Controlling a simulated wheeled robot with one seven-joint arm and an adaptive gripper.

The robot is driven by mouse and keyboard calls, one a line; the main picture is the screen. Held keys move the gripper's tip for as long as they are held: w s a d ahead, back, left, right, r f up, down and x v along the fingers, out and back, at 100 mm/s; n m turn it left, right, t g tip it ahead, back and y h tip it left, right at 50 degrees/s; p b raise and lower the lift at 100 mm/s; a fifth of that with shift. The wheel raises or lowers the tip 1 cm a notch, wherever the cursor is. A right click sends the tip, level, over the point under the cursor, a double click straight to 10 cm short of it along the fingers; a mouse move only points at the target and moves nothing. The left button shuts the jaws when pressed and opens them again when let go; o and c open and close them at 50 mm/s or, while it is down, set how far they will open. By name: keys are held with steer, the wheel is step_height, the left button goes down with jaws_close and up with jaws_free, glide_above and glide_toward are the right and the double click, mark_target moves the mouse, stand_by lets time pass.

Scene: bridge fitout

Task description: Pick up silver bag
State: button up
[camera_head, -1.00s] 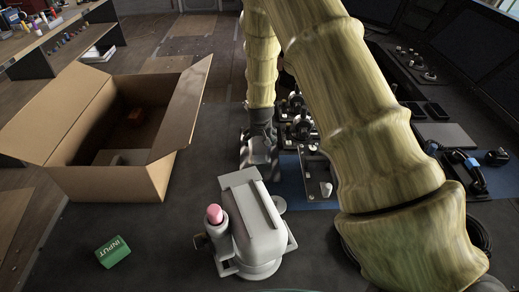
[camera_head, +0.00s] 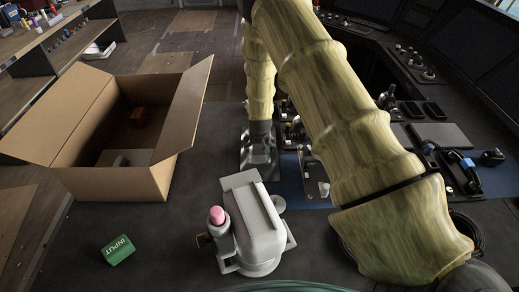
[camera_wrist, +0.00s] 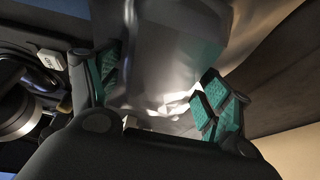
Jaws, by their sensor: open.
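The silver bag (camera_wrist: 170,45) is a shiny, crumpled grey surface filling the top middle of the wrist view. In the head view the silver bag (camera_head: 259,160) shows as a small metallic shape on the dark table, just right of the cardboard box. My gripper (camera_wrist: 160,88) is open, with its teal-padded fingers on either side of the bag. Whether the pads touch it cannot be told. In the head view my gripper (camera_head: 262,132) is at the bag from above, partly hidden by my arm.
An open cardboard box (camera_head: 120,185) stands left, with an orange item inside. A white device with a pink knob (camera_head: 255,225) and a green INPUT block (camera_head: 118,250) lie in front. Control panels and a blue handset (camera_head: 462,160) are at right.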

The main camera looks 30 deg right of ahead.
steer(key=shift+w+f, duration=0.15)
steer(key=shift+f, duration=0.05)
steer(key=shift+r, duration=0.1)
steer(key=c, duration=1.3)
steer(key=shift+o, duration=0.2)
steer(key=shift+r+b, duration=0.4)
steer(key=shift+r, duration=0.2)
step_height(320, 180, up, 17)
steer(key=b, duration=0.6)
